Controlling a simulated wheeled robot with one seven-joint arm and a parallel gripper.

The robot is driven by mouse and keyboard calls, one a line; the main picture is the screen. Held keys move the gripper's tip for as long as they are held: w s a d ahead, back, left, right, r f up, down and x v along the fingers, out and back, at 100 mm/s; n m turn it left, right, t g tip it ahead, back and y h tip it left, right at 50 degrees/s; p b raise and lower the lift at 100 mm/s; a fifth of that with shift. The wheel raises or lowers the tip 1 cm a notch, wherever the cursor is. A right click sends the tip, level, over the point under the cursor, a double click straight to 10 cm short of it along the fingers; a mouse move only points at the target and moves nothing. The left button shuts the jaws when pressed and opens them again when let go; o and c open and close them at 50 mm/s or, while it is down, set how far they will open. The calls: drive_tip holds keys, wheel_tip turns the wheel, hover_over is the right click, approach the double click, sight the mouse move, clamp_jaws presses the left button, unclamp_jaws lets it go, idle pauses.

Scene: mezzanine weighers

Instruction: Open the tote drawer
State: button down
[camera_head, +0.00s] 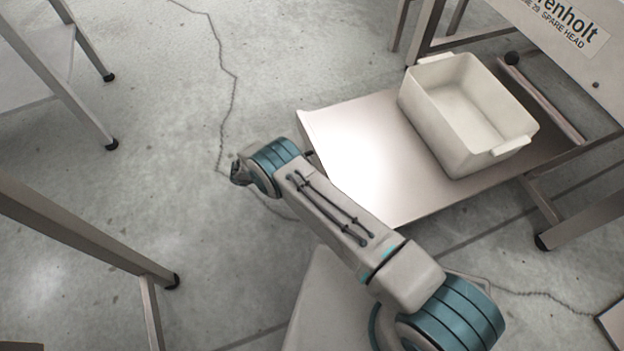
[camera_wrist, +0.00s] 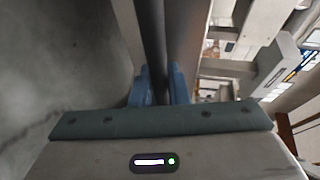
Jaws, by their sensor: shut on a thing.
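The tote drawer (camera_head: 355,145) is a flat, pale metal tray standing well out from under the bench at the right in the head view. A white, empty-looking tote (camera_head: 465,115) sits upright on its inner part. In the wrist view, the blue fingers of my gripper (camera_wrist: 161,82) are closed on a dark bar handle (camera_wrist: 153,35) that runs along the drawer's front edge. In the head view, my arm hides the gripper and most of the handle.
A bench frame with a sign panel (camera_head: 565,30) stands above the drawer. Metal legs of other stands are at the upper left (camera_head: 55,70) and lower left (camera_head: 90,240). Bare concrete floor (camera_head: 170,130) lies open left of the drawer.

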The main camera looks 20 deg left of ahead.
drive_tip(key=shift+s+a, duration=0.1)
drive_tip(key=shift+a, duration=0.05)
drive_tip(key=c, duration=1.4)
unclamp_jaws()
